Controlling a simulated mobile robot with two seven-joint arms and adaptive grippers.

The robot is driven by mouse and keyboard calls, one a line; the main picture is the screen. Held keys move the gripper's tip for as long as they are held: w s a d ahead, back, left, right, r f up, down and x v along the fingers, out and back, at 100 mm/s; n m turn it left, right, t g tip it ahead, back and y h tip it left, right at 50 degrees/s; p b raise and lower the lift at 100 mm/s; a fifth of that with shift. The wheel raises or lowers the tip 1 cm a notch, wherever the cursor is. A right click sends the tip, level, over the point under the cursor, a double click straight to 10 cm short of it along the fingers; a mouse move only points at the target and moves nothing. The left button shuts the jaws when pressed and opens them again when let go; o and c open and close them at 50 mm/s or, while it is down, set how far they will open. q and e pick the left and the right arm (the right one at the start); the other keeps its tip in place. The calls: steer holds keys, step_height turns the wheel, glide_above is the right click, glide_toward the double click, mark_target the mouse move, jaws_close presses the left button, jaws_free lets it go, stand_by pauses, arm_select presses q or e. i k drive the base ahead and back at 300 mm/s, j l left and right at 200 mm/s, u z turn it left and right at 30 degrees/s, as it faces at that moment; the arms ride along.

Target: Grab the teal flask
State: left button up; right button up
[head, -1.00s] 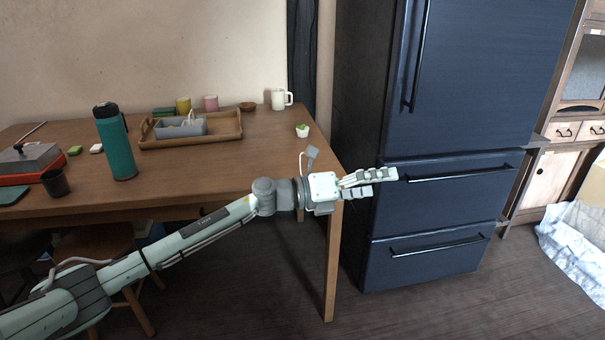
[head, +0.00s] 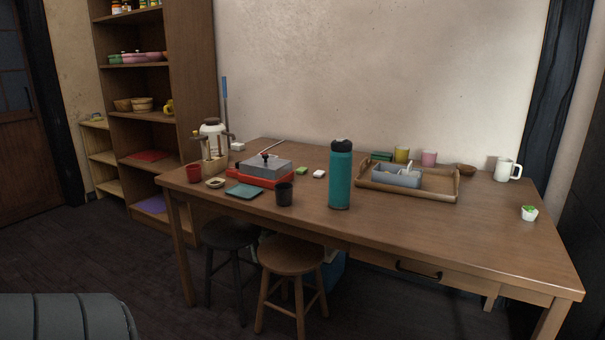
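The teal flask (head: 340,180) stands upright on the wooden table (head: 480,230), near the middle of its front edge. It has a black lid. Nothing touches it. Neither of my grippers shows in the head view now; only a grey part of my own body is at the lower left corner.
Left of the flask are a black cup (head: 284,194) and a red portable stove (head: 262,176). Behind it to the right is a wooden tray (head: 440,194). Stools (head: 291,256) stand under the front edge. The table's right part is mostly clear.

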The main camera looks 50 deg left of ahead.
mark_target(339, 176)
steer(key=i+j+u, duration=0.15)
steer(key=u, duration=0.25)
steer(key=i+j+u, duration=0.15)
steer(key=u, duration=0.2)
steer(key=i+j+u, duration=0.1)
steer(key=u, duration=0.3)
steer(key=i+j, duration=0.1)
steer(key=i, duration=0.3)
steer(key=i+j, duration=0.1)
steer(key=i, duration=0.35)
steer(key=z, duration=0.6)
steer(key=k+l+z, duration=0.2)
steer(key=k+z, duration=0.25)
steer(key=k+l+z, duration=0.4)
steer(key=i+j, duration=0.05)
steer(key=j, duration=0.05)
